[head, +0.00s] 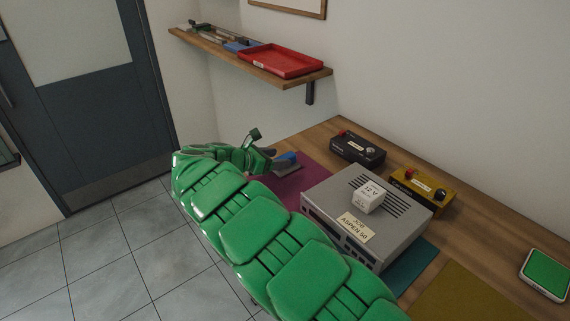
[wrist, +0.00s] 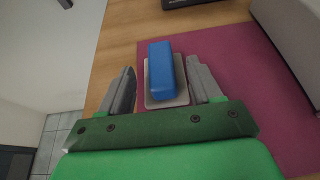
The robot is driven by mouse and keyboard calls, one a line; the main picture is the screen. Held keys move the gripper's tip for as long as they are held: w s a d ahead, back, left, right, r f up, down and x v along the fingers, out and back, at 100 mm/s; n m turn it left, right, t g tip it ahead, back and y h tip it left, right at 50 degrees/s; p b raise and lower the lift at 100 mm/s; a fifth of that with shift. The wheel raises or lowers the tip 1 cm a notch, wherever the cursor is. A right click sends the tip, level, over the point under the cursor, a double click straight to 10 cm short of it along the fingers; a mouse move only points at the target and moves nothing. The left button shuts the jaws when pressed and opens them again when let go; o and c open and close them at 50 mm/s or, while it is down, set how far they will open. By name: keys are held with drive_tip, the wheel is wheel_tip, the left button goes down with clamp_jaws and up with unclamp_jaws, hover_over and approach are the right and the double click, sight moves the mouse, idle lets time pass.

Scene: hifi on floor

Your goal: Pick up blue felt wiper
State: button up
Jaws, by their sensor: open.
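The blue felt wiper (wrist: 164,72) is a blue block on a pale grey, round-cornered base in the wrist view. It lies at the left edge of a magenta mat on the wooden bench. My gripper (wrist: 163,88) is open, with one grey finger on the left of the wiper and one on the right. Gaps show between the wiper and both fingers, so neither appears to touch it. In the head view the blue wiper (head: 286,156) shows just past my gripper (head: 268,150), partly hidden by it.
A black box (head: 357,148) and a yellow box (head: 420,190) stand behind. A shelf (head: 300,83) with a red tray (head: 281,60) hangs above. The bench's left edge is close to my gripper.

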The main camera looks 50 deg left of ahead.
sight(284, 156)
drive_tip(key=shift+x, duration=2.85)
drive_tip(key=shift+r, duration=0.1)
drive_tip(key=c, duration=1.1)
drive_tip(key=shift+o, duration=0.2)
